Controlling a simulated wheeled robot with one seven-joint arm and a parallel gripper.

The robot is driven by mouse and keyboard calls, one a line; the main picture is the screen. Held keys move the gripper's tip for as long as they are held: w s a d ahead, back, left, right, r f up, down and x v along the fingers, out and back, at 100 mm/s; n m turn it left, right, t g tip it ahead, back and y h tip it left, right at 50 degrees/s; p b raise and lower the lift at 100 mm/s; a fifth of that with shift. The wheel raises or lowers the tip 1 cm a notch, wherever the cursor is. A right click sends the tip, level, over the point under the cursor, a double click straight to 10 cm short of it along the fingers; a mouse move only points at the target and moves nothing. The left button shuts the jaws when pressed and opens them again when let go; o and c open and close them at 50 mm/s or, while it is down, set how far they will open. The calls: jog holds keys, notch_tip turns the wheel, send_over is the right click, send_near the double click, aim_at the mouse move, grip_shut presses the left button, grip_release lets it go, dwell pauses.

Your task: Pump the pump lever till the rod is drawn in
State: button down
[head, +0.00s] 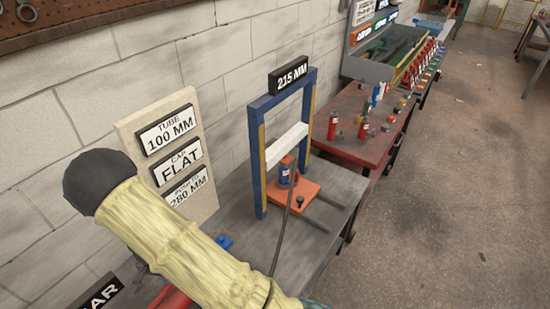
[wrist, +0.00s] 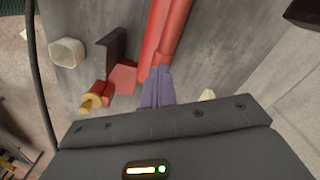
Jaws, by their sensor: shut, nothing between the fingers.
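In the wrist view, a red pump lever (wrist: 165,40), seen as long red bars, runs down from the top middle. The purple fingers of my gripper (wrist: 157,76) are together at its lower end, with nothing seen between them. I cannot tell if they touch it. Beside them are a red block (wrist: 122,79) and a small red and yellow part (wrist: 97,96). In the head view, a blue and red cylinder (head: 286,172) stands on an orange plate inside a blue frame (head: 258,165), under a white crossbar (head: 287,146). The rod's extension cannot be made out. My arm hides much of the near bench.
A dark hose (head: 283,228) runs from the cylinder down the grey bench (head: 335,180). A sign board (head: 139,128) stands against the wall, left of the frame. A red-brown table (head: 350,103) with several bottles stands beyond. The floor at right is clear.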

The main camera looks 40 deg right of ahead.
notch_tip(320, 180, up, 5)
jog(key=p, duration=0.3)
jog(key=shift+w+d+f, duration=0.1)
jog(key=shift+f, duration=0.1)
dwell(0.3)
jog(key=shift+f+b, duration=0.4)
jog(key=shift+f, duration=0.15)
notch_tip(320, 180, down, 8)
jog(key=b, duration=0.5)
jog(key=shift+r, duration=0.2)
notch_tip(320, 180, up, 9)
jog(key=p, duration=0.6)
jog(key=shift+f+p, duration=0.1)
jog(key=shift+p, duration=0.2)
